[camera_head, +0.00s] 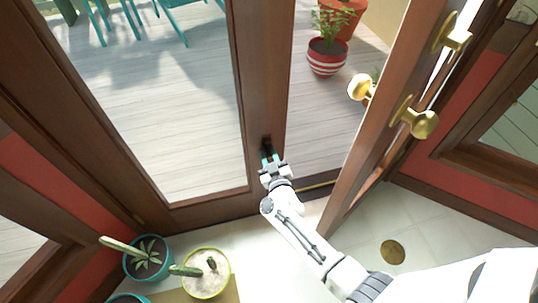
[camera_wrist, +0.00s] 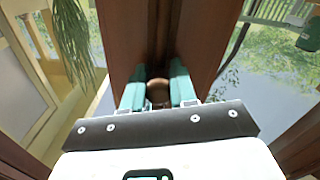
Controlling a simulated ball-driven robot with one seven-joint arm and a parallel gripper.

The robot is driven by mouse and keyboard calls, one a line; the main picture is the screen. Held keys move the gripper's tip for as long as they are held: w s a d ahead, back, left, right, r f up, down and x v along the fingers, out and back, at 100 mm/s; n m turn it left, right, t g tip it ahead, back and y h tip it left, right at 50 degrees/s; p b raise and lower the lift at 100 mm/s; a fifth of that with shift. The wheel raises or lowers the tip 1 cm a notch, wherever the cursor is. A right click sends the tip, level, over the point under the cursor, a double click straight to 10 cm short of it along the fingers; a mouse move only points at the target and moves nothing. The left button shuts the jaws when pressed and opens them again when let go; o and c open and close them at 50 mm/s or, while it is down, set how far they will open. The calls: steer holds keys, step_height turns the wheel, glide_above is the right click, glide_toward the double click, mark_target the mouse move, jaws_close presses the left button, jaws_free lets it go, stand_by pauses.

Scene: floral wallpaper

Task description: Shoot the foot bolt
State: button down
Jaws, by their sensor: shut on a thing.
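The foot bolt (camera_wrist: 158,90) shows in the wrist view as a round brown knob on the door's wooden stile. It sits between the two teal fingers of my gripper (camera_wrist: 160,94), which are closed on it. In the head view my gripper (camera_head: 268,158) reaches the lower part of the dark brown stile (camera_head: 262,80) of the closed glazed leaf. A dark piece of the bolt (camera_head: 266,144) shows just above the fingertips there. The bolt's lower end and the floor socket are hidden, so I cannot tell how far the bolt is shot.
The other door leaf (camera_head: 385,125) stands open to the right, with brass knobs (camera_head: 414,121). Potted cacti (camera_head: 206,272) stand at the lower left. A round brass disc (camera_head: 393,251) lies on the pale floor. Outside are a deck and a striped pot (camera_head: 326,59).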

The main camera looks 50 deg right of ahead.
steer(key=shift+f+b, duration=1.6)
steer(key=shift+f, duration=0.6)
steer(key=c, duration=0.9)
jaws_free()
steer(key=shift+a, duration=0.1)
steer(key=p+v, duration=0.3)
steer(key=v, duration=0.7)
steer(key=shift+s+a+p, duration=0.2)
steer(key=shift+s+p, duration=0.1)
steer(key=shift+s, duration=0.05)
